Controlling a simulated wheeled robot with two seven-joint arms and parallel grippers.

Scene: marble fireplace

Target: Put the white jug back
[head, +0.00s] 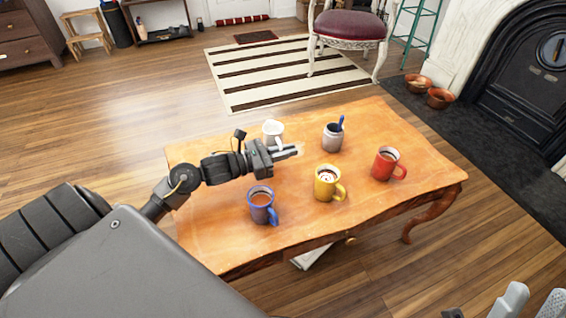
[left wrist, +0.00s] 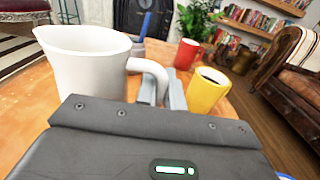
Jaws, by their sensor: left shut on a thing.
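The white jug (head: 273,128) is at the back left of the wooden table, partly hidden behind my left gripper (head: 290,152). In the left wrist view the jug (left wrist: 88,75) stands upright, its handle running to the right between the fingers of my left gripper (left wrist: 162,92). That gripper is shut on the handle. The jug's base is hidden, so I cannot tell whether it touches the table. My right gripper (head: 532,301) shows at the bottom right corner of the head view, its two fingers apart and empty, away from the table.
A chair (head: 349,27) and a black fireplace (head: 525,75) are beyond.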

